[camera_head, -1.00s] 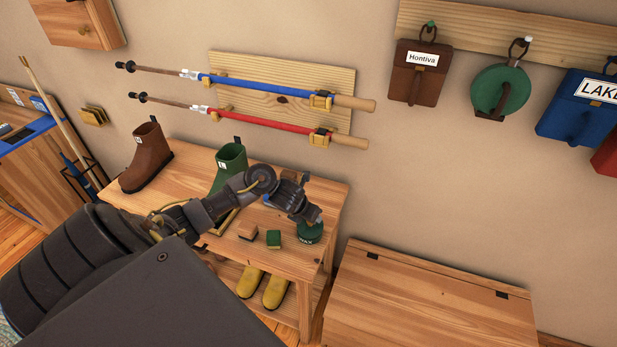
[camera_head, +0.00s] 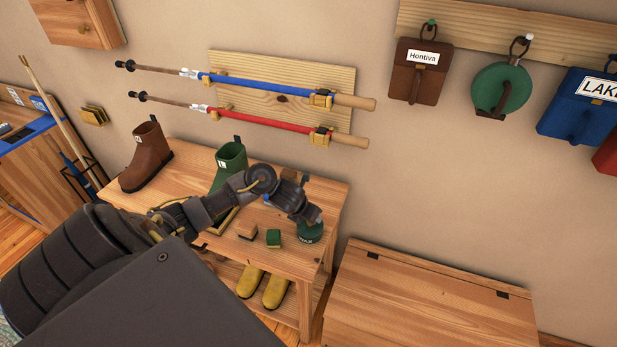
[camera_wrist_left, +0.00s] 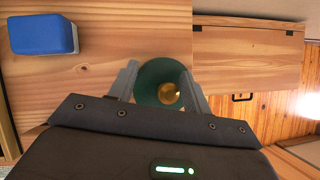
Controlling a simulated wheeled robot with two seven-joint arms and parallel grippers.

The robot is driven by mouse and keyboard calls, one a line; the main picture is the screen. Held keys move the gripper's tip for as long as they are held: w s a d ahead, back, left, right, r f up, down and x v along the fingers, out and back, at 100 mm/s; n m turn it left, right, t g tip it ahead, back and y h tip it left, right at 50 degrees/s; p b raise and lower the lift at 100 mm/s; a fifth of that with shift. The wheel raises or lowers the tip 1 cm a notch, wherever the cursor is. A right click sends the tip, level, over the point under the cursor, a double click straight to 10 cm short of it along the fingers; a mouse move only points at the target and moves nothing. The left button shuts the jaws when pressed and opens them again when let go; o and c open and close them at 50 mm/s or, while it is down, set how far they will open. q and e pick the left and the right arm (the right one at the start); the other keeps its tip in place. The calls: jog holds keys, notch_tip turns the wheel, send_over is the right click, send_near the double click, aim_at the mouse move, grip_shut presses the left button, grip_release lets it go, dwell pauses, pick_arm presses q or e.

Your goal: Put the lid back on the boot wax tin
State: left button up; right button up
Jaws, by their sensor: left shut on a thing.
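The boot wax tin (camera_head: 309,237) is dark green with white lettering and stands on the right end of the wooden bench (camera_head: 330,200). My left gripper (camera_head: 314,220) points down right over the tin's top. In the left wrist view, my left gripper (camera_wrist_left: 160,88) is shut on the round green lid (camera_wrist_left: 150,78), which has a gold-coloured middle, one finger at each side. The gripper hides most of the tin's top. I cannot tell whether the lid rests on the tin or sits slightly above it. My right gripper is not in view.
A blue box (camera_wrist_left: 43,34) is nearby on the bench. A green boot (camera_head: 231,160) and a brown boot (camera_head: 146,160) stand further left. A wooden chest (camera_head: 430,300) is at right.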

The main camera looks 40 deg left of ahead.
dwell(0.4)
pick_arm(q)
jog(key=o, duration=1.7)
notch_tip(320, 180, up, 7)
jog(key=p, duration=0.6)
grip_shut()
dwell(0.9)
jog(key=shift+f, duration=0.25)
